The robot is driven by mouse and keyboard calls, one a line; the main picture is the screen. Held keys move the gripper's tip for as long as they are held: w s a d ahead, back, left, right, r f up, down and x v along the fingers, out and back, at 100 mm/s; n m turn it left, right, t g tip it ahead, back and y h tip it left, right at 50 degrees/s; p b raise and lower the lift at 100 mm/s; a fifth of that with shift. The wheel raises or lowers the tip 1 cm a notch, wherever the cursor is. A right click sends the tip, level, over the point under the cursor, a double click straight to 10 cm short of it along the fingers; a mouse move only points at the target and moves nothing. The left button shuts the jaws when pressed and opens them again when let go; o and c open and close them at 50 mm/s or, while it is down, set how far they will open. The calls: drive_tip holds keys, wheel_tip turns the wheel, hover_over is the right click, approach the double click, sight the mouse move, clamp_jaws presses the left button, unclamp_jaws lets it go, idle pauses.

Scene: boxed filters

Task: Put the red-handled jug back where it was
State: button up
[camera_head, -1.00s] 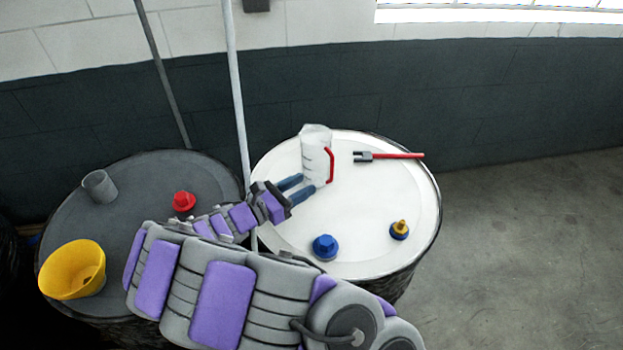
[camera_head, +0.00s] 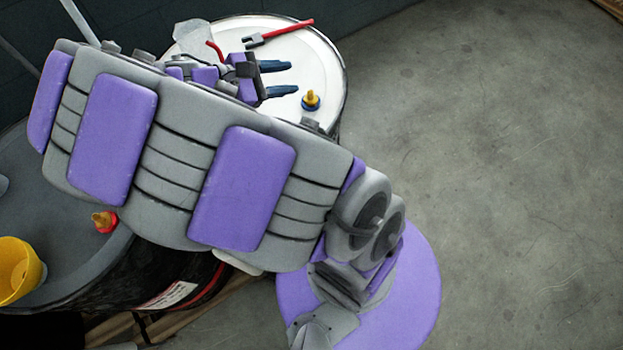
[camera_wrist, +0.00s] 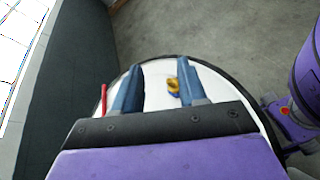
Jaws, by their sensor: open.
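The clear jug (camera_head: 190,37) with the red handle stands on the white drum top (camera_head: 318,62), near its far left edge. My arm hides its lower part. My gripper (camera_head: 291,78) is open above the drum, right of the jug, with blue fingers pointing right and nothing visibly between them. In the wrist view my gripper (camera_wrist: 158,66) spreads its fingers over the white top. The jug does not show there.
A red-handled tool (camera_head: 278,33) lies at the drum's back. A yellow-and-blue fitting (camera_head: 310,100) sits near the right rim. The dark drum at left bears a yellow cup (camera_head: 18,270) and a red fitting (camera_head: 104,221). Floor at right is clear.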

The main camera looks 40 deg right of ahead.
drive_tip(key=s+a+m+y, duration=0.4)
drive_tip(key=s+m+y, duration=0.2)
drive_tip(key=s, duration=0.5)
drive_tip(key=s+a+m+y, duration=0.4)
drive_tip(key=s+y, duration=0.3)
drive_tip(key=s, duration=0.4)
drive_tip(key=shift+s+f+m, duration=0.2)
drive_tip(key=shift+s+m, duration=0.05)
drive_tip(key=shift+m, duration=0.65)
drive_tip(key=shift+a+f, duration=0.1)
drive_tip(key=shift+f, duration=0.05)
drive_tip(key=shift+a, duration=0.1)
